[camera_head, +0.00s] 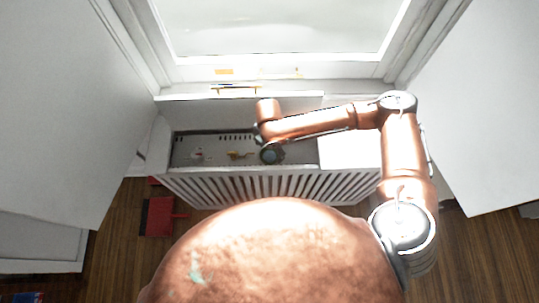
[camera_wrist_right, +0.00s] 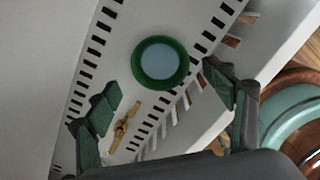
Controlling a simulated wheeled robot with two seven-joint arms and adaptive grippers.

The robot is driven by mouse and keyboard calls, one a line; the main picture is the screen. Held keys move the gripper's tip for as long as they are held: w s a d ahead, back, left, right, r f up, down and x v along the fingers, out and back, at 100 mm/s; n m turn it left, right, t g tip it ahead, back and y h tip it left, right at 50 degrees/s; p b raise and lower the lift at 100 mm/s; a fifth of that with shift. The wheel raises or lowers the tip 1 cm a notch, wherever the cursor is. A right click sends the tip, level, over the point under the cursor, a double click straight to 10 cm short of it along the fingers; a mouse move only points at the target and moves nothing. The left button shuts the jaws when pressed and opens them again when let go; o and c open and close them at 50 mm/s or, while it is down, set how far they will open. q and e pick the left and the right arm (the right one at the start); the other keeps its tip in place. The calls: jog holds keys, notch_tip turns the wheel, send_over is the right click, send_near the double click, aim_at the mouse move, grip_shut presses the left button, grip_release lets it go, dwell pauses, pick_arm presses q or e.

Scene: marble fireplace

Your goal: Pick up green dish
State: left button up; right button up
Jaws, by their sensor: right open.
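The green dish (camera_wrist_right: 182,72) is round, with a green rim and a grey-blue middle. In the wrist view it lies ahead of my right gripper (camera_wrist_right: 162,82), whose dark green fingers are spread apart with nothing between them. In the head view the dish (camera_head: 270,157) sits in the slatted white radiator cover's recess, just below the end of my right arm. My right gripper (camera_head: 265,141) is small and mostly hidden under the arm there. Any gap between fingers and dish is hard to judge. My left gripper is not in view.
A gold object (camera_head: 239,154) lies left of the dish and also shows in the wrist view (camera_wrist_right: 122,128). The white slatted cover (camera_head: 270,186) and its raised back panel (camera_head: 185,112) border the recess. A red object (camera_head: 159,216) lies on the wooden floor.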

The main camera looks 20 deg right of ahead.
aim_at(270, 156)
jog(key=f, duration=0.1)
jog(key=f+b, duration=0.1)
jog(key=f, duration=0.3)
jog(key=shift+w+d+b, duration=0.15)
jog(key=shift+d+b, duration=0.15)
jog(key=shift+b, duration=0.1)
jog(key=shift+r, duration=0.1)
jog(key=shift+c, duration=0.6)
jog(key=c, duration=1.2)
